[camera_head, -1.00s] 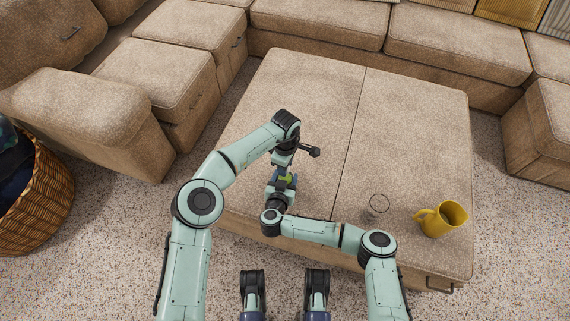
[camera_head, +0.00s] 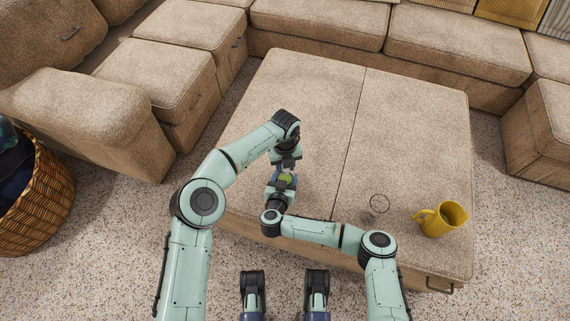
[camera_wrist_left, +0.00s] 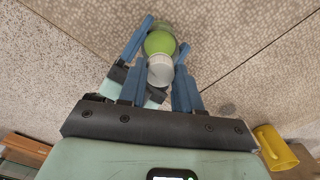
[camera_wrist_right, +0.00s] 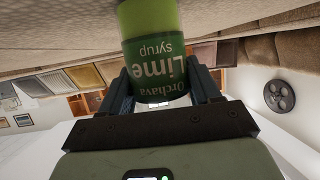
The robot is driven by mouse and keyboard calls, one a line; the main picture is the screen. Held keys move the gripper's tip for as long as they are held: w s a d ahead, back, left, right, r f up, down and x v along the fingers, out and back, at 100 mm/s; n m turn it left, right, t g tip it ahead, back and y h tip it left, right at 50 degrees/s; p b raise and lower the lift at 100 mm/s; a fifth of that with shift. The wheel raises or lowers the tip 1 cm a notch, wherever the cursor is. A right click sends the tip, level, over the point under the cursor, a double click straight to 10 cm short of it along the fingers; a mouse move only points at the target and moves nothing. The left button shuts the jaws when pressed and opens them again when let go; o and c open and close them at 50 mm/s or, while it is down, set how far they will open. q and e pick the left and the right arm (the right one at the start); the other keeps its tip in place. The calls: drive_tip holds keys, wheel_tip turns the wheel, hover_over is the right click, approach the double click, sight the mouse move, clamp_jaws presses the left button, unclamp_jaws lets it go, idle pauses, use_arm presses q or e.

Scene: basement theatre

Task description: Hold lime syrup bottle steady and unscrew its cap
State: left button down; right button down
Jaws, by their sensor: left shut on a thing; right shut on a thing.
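The lime syrup bottle (camera_head: 286,179) is green and held above the ottoman, largely hidden by my grippers in the head view. In the right wrist view its dark green label (camera_wrist_right: 157,68) reads "Lime syrup" upside down. My right gripper (camera_wrist_right: 163,92) is shut on the bottle body from the side. My left gripper (camera_head: 286,166) is above the bottle. In the left wrist view its blue fingers (camera_wrist_left: 159,78) are shut around the white cap (camera_wrist_left: 161,70), which sits at the top of the green bottle. I cannot tell whether the cap is loose.
The beige ottoman (camera_head: 400,125) is mostly bare beyond my arms. A clear glass (camera_head: 379,204) and a yellow pitcher (camera_head: 440,219) stand at its front right. A beige sectional sofa (camera_head: 320,22) wraps around behind. A wicker basket (camera_head: 38,205) is at the left.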

use_arm(q)
drive_tip(key=n, duration=0.4)
drive_tip(key=shift+n, duration=0.3)
drive_tip(key=n, duration=1.1)
drive_tip(key=shift+r, duration=0.25)
drive_tip(key=shift+r, duration=0.9)
drive_tip(key=shift+r, duration=0.1)
